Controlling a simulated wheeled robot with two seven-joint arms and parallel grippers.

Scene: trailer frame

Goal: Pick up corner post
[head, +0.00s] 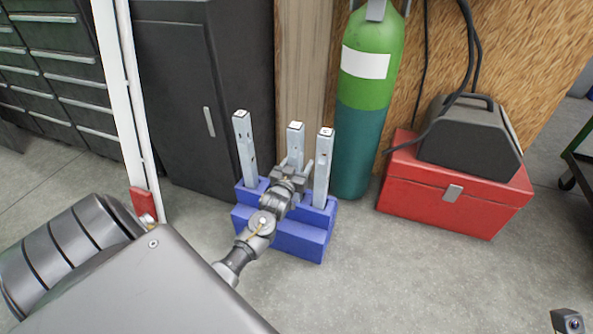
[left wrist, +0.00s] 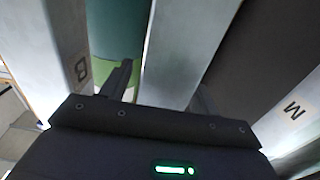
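Three grey square-tube corner posts stand upright in a blue stepped holder (head: 300,240) in the head view: a left post (head: 245,150), a middle post (head: 295,143) and a right post (head: 323,170). My left gripper (head: 292,170) is at the middle post, which hides behind it lower down. In the left wrist view, the left gripper's fingers (left wrist: 160,82) stand on either side of the middle post (left wrist: 185,45), with a gap beside the left finger. Posts marked B (left wrist: 62,45) and M (left wrist: 290,115) flank it.
A green gas cylinder (head: 371,70) stands close behind the holder. A red toolbox (head: 440,203) with a dark case (head: 465,140) on top is to the right. A dark cabinet (head: 190,90) is behind on the left. The floor in front is clear.

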